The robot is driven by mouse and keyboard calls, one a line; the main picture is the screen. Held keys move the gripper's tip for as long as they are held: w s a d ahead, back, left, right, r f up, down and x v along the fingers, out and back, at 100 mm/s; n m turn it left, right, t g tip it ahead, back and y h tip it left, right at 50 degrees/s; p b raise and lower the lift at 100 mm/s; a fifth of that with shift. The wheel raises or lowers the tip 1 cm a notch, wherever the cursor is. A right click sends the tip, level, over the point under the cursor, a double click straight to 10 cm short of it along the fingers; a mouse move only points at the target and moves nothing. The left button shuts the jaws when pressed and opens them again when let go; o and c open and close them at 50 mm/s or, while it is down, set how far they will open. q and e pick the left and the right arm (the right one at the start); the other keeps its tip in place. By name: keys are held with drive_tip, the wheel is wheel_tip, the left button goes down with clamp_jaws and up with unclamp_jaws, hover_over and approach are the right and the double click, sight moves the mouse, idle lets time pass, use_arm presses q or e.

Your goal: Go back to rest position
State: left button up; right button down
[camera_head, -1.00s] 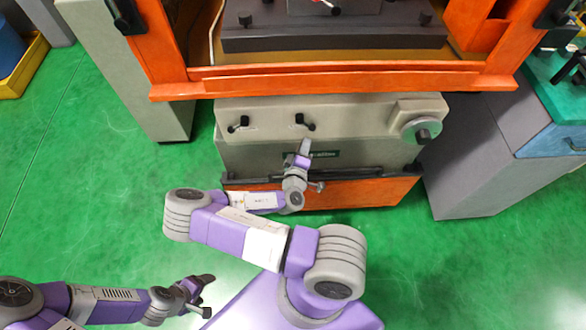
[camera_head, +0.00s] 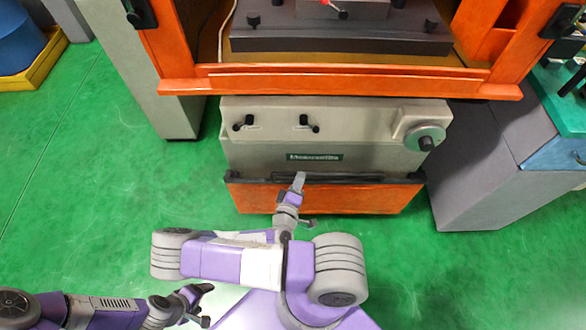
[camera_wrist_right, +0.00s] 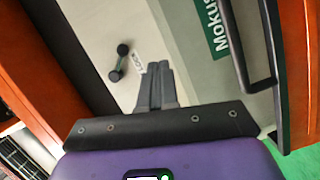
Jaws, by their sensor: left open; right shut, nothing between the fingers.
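My right gripper (camera_head: 299,182) is shut and empty in the head view. Its fingertips show in front of the black bar and orange lower panel of the machine, below the green name plate (camera_head: 314,157). In the right wrist view its fingers (camera_wrist_right: 157,85) are together, with the beige front panel behind them. Whether they touch the machine I cannot tell.
The machine's beige front panel (camera_head: 270,140) carries two black levers (camera_head: 244,123) (camera_head: 309,124) and a round handwheel (camera_head: 425,138). A grey cabinet (camera_head: 490,170) stands at right. A yellow tray (camera_head: 30,72) lies at far left. The green floor (camera_head: 90,190) at left is clear.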

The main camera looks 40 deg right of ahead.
drive_tip(key=s+a+f+m+g+y+p, duration=0.2)
drive_tip(key=a+f+m+g+y+p, duration=0.15)
drive_tip(key=a, duration=0.25)
drive_tip(key=s+a+f+m+g+y+p, duration=0.2)
drive_tip(key=a+f+y, duration=0.3)
drive_tip(key=a, duration=0.2)
use_arm(q)
wheel_tip(320, 180, up, 9)
drive_tip(key=p, duration=0.3)
drive_tip(key=shift+r+p, duration=0.15)
drive_tip(key=shift+p, duration=0.25)
drive_tip(key=shift+c, duration=0.2)
use_arm(e)
drive_tip(key=a+r+g+y, duration=0.1)
drive_tip(key=a+r+y, duration=0.7)
drive_tip(key=a+y, duration=0.3)
drive_tip(key=shift+a+r+g, duration=0.15)
drive_tip(key=shift+a+g, duration=0.2)
drive_tip(key=shift+a, duration=0.6)
